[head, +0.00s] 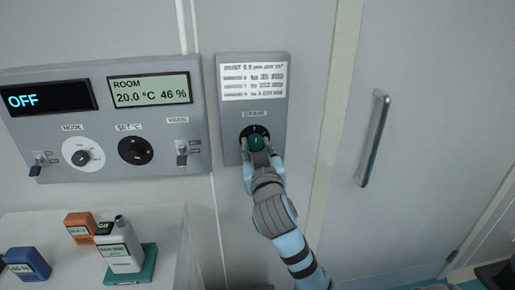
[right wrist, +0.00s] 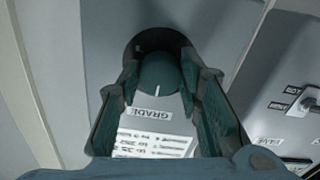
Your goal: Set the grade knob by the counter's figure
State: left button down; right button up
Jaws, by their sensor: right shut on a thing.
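The grade knob (head: 257,142) is a dark teal round knob on a black dial, on a narrow grey wall panel (head: 232,130). A printed card (head: 253,81) with several rows of figures is above it. My right gripper (head: 257,149) is shut on the knob. In the right wrist view the knob (right wrist: 158,74) sits between the two fingers, its white mark pointing toward the GRADE label (right wrist: 151,112). A white handheld counter (head: 119,248) with a small green screen stands on a teal base at the lower left; its figure is too small to read. My left gripper is not in view.
A wider wall panel (head: 60,167) to the left has a display reading OFF, a room display of 20.0 °C 46 %, knobs and switches. An orange box (head: 79,224) and a blue box (head: 27,263) are near the counter. A door handle (head: 372,138) is at right.

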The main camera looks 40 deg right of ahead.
jog(key=shift+m, duration=1)
jog(key=m, duration=0.6)
jog(key=shift+a, duration=0.1)
jog(key=m, duration=0.3)
jog(key=shift+w+m, duration=0.1)
jog(key=shift+m, duration=0.2)
jog(key=m+b, duration=0.1)
jog(key=m, duration=0.5)
jog(key=shift+m+b, duration=0.3)
jog(key=shift+b, duration=0.05)
jog(key=m+b, duration=0.1)
jog(key=m, duration=0.4)
jog(key=shift+r+m+b, duration=0.2)
jog(key=shift+m+b, duration=0.1)
jog(key=shift+b, duration=0.05)
